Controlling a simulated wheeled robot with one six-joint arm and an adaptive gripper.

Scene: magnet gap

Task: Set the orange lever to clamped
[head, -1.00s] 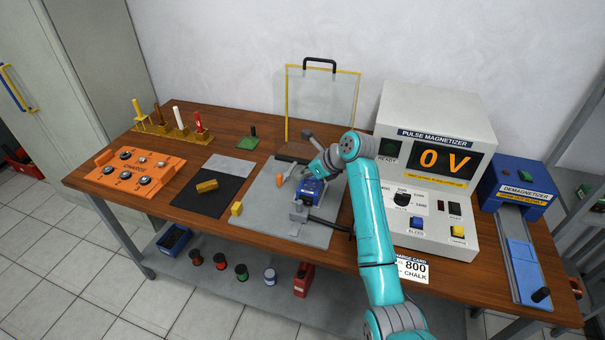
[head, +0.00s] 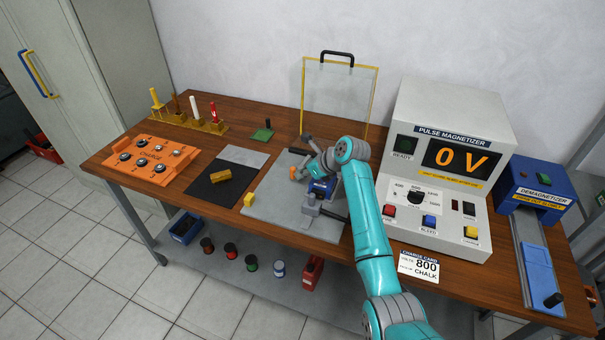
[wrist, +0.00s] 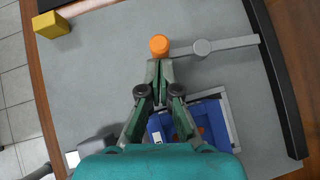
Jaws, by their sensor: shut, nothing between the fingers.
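The orange lever's knob (wrist: 159,45) shows upper centre in the wrist view. A thin grey arm runs right from it over a round grey pivot (wrist: 203,47). In the head view the orange knob (head: 294,173) stands on the grey plate, left of my gripper (head: 306,173). In the wrist view my gripper (wrist: 159,66) is shut and empty, its fingertips just below the knob. They look very close to it; I cannot tell whether they touch. The blue fixture (wrist: 215,115) lies under my gripper, partly hidden by the fingers. I see no clamp marking.
A yellow block (head: 249,199) sits at the plate's left edge. A dark bar (wrist: 280,85) edges the plate at the right in the wrist view. A clear framed shield (head: 338,95) stands behind. The pulse magnetizer (head: 445,170) stands to the right, beside my arm.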

